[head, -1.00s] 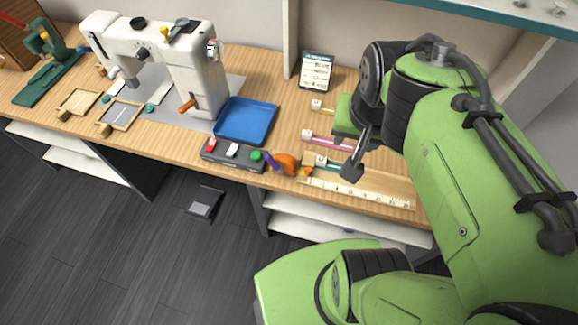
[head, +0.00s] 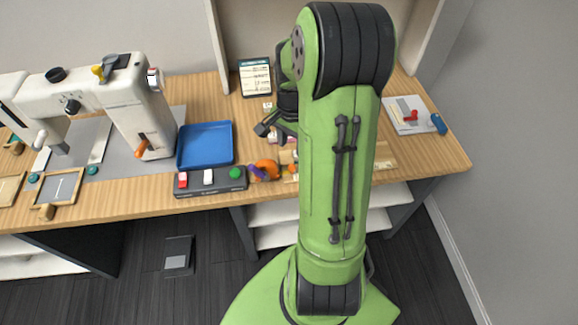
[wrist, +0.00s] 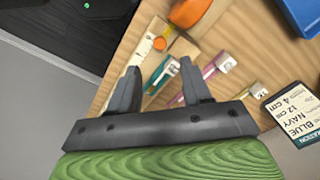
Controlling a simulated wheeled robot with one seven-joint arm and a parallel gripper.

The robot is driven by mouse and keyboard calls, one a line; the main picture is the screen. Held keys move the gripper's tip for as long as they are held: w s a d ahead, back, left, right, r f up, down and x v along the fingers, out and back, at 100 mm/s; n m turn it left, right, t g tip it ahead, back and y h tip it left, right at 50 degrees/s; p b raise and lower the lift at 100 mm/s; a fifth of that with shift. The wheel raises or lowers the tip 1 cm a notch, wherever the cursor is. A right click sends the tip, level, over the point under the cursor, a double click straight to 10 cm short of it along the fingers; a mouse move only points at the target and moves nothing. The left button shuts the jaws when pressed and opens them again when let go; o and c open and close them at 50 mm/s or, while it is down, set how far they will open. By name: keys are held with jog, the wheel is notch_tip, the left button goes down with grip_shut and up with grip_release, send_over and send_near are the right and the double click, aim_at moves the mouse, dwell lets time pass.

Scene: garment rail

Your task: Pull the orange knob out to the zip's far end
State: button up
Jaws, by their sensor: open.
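The small round orange knob (wrist: 159,43) sits at the near end of the wooden board (wrist: 142,54), beside the ruler strip, in the wrist view. In the head view the knob (head: 292,169) shows just left of my arm. My gripper (wrist: 160,69) is open and empty. In the wrist view its fingertips are spread with the knob ahead of them, between their lines and apart from both. In the head view a dark finger of my gripper (head: 263,129) shows above the bench. My arm hides most of the board and the zips there.
An orange rounded object (wrist: 187,12) lies close to the knob. A pink strip (wrist: 215,65) and a label card (wrist: 293,105) lie to the right. A blue tray (head: 205,145) and a button box (head: 210,181) stand left of my arm. A grey wall is at the right.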

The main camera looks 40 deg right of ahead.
aim_at(292, 166)
notch_tip(292, 166, down, 9)
jog(key=shift+f+b, duration=0.1)
jog(key=shift+b, duration=1.1)
grip_shut()
